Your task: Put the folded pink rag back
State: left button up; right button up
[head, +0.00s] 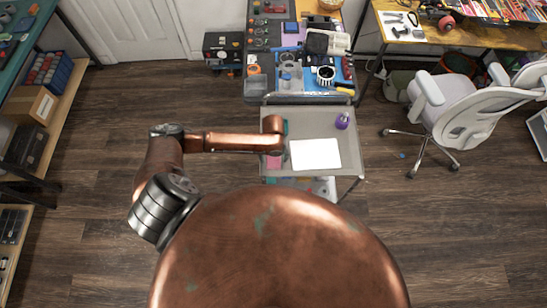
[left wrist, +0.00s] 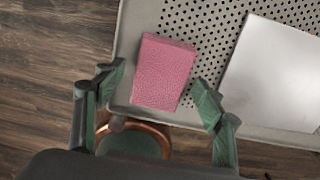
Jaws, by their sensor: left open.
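The folded pink rag (left wrist: 163,72) lies flat on the perforated top of the cart (left wrist: 205,35), near its corner. It also shows in the head view (head: 273,163), small, at the cart's left front corner. My left gripper (left wrist: 165,93) is open in the left wrist view, one green finger on each side of the rag's near end. The fingers look apart from the rag; their height above it is hard to tell. In the head view my left arm reaches over the cart's left side and hides most of the gripper. My right gripper is in neither view.
A white sheet or panel (head: 316,154) lies right of the rag on the cart. A purple bottle (head: 343,121) stands at the cart's back right. A cluttered workbench (head: 257,88) is behind the cart. A white office chair (head: 455,110) stands to the right, and open wooden floor lies left.

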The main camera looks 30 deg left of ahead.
aim_at(273, 158)
pick_arm(q)
notch_tip(273, 158, up, 12)
dwell(0.4)
dwell(0.4)
